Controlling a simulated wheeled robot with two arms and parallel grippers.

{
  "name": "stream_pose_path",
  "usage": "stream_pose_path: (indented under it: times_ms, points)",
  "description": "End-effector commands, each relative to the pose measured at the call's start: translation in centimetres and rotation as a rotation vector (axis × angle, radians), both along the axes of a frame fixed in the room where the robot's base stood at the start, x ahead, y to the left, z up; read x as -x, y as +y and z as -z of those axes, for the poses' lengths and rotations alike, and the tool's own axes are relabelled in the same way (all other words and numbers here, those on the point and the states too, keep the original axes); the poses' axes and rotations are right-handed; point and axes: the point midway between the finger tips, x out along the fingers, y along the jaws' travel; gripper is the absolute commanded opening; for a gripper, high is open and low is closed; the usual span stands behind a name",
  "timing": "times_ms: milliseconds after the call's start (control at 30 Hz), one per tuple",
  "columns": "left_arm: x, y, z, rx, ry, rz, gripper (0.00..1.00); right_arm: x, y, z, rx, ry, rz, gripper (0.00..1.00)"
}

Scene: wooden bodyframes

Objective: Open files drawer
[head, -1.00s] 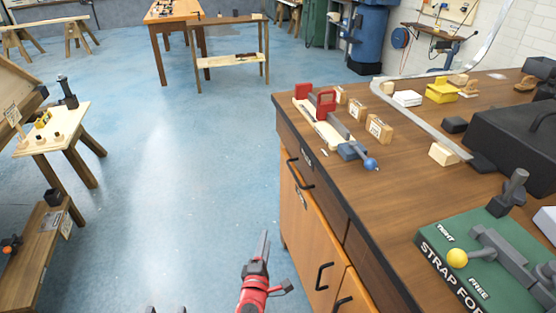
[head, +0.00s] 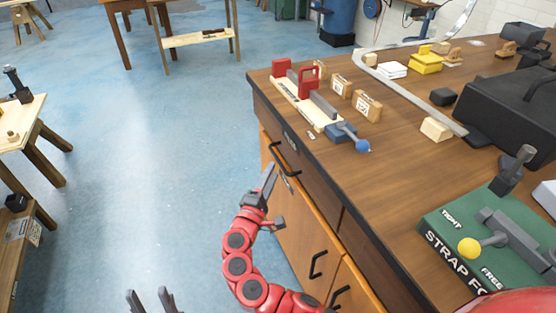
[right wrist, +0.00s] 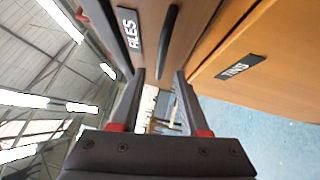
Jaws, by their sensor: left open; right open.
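The files drawer (head: 318,180) is the top left drawer of the wooden workbench and looks closed. Its dark label (head: 291,140) reads FILES in the right wrist view (right wrist: 130,35). Its black bar handle (head: 284,161) also shows in the right wrist view (right wrist: 168,38). My right gripper (head: 270,180) is open and empty, just in front of the handle. In the right wrist view the handle's near end appears between the fingertips (right wrist: 159,75); I cannot tell whether they touch. My left gripper (head: 152,300) is open and empty over the floor at the bottom edge.
Below the drawer is an orange cabinet door (head: 305,220) with its own label (right wrist: 240,67). The benchtop (head: 400,150) holds a red-handled fixture (head: 300,85), wooden blocks, a black case (head: 510,115) and a green strap board (head: 470,240).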

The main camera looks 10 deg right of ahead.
Motion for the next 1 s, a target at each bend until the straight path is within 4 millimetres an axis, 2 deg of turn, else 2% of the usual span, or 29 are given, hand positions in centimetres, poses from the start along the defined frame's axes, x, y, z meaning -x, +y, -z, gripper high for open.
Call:
stream_pose_path:
  times_ms: [100, 300, 700, 933, 1000]
  points:
    - [0.0, 0.0, 0.0, 0.000, 0.000, 0.000, 0.50, -2.1, -1.5, -0.3, -0.001, 0.001, 0.006, 0.45]
    - [0.0, 0.0, 0.1, 0.000, 0.000, 0.000, 0.50, -4.3, -2.9, -0.6, 0.002, 0.002, 0.002, 0.45]
    - [0.0, 0.0, 0.1, 0.000, 0.000, 0.000, 0.50, -5.0, -3.3, -0.7, 0.000, 0.001, 0.000, 0.45]
    - [0.0, 0.0, 0.1, 0.000, 0.000, 0.000, 0.50, -4.9, -3.3, -0.7, 0.000, 0.001, 0.000, 0.03]
    - [0.0, 0.0, 0.1, 0.000, 0.000, 0.000, 0.50, -4.9, -3.3, -0.7, 0.000, 0.001, 0.000, 0.00]
